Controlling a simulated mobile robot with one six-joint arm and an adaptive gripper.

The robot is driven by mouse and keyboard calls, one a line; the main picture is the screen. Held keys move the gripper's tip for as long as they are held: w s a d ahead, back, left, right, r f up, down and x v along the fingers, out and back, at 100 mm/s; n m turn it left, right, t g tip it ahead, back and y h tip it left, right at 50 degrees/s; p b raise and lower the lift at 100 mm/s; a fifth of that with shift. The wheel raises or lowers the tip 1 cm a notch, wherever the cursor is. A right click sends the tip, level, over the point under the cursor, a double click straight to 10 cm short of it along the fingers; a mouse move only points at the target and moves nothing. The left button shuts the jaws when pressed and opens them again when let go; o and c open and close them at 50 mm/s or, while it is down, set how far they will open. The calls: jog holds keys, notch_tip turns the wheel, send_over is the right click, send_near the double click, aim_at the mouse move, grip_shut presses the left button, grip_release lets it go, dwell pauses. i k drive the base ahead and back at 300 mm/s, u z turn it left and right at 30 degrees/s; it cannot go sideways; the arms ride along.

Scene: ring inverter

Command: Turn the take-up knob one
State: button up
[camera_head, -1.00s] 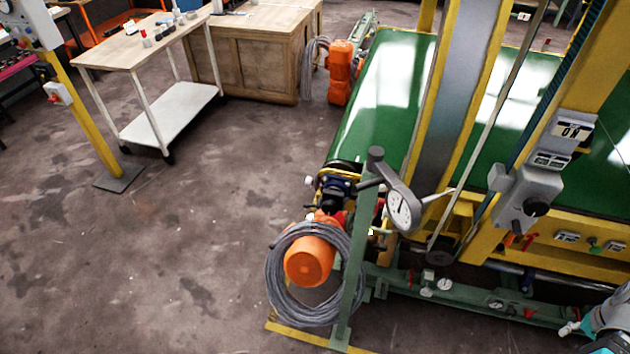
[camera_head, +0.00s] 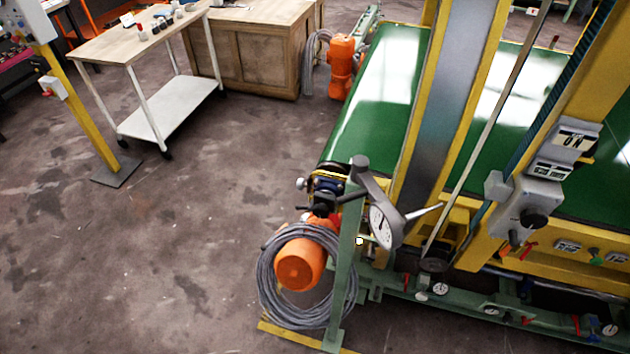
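No part is clearly labelled as the take-up knob. At the near end of the green conveyor belt (camera_head: 380,95) there is a dark roller-end assembly with a small grey knob (camera_head: 301,184) on its left side. A black round knob (camera_head: 535,219) sits on a grey control box (camera_head: 517,203) on the yellow frame at right. I cannot tell which of these is the take-up knob. My gripper is not in view.
An orange motor (camera_head: 301,264) with coiled grey cable (camera_head: 266,285) hangs beside a green post (camera_head: 346,270). A dial gauge (camera_head: 381,226) juts out near the post. A wooden-top trolley (camera_head: 120,45) and a wooden cabinet (camera_head: 255,50) stand behind. The floor at left is clear.

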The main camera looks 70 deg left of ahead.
aim_at(301, 183)
jog(key=z, duration=1)
jog(key=k, duration=2.3)
jog(key=u, duration=0.8)
